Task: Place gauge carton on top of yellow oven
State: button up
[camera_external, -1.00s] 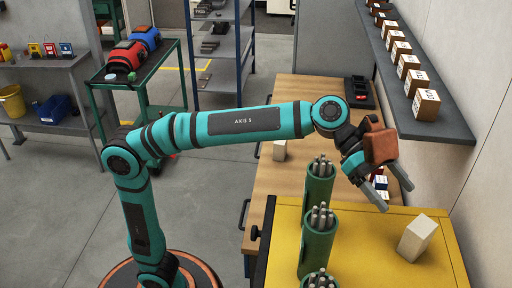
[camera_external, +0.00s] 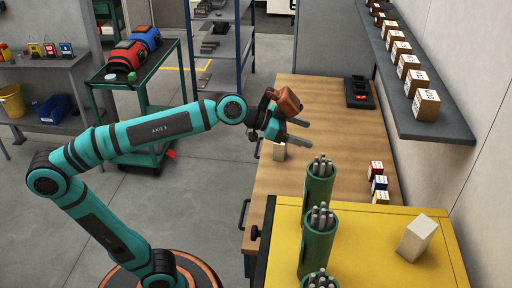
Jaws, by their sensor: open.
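The yellow oven (camera_external: 375,262) fills the lower right, its flat top facing up. A pale, plain carton (camera_external: 416,239) stands on its top near the right side, turned at an angle and clear of my gripper.
Several green canisters (camera_external: 319,184) filled with rods stand along the oven's left part. Small red, blue and yellow boxes (camera_external: 379,183) stand on the wooden bench (camera_external: 315,100) behind the oven. A wall shelf (camera_external: 428,123) holds several brown cartons. The bench middle is clear.

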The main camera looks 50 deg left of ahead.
jog(key=s+a+f+n+t+y, duration=0.2)
jog(key=s+a+f+y, duration=0.1)
jog(key=a, duration=0.5)
jog(key=s+a+f+n+t+y, duration=0.2)
jog(key=s+a+f, duration=0.3)
jog(key=a, duration=0.3)
jog(key=s+a+f+n+t+y, duration=0.2)
jog(key=s+a+f+n+y, duration=0.1)
jog(key=a, duration=0.6)
jog(key=shift+s+f+n+t+y, duration=0.3)
jog(key=shift+s+f+n, duration=0.2)
jog(key=shift+s+f, duration=0.5)
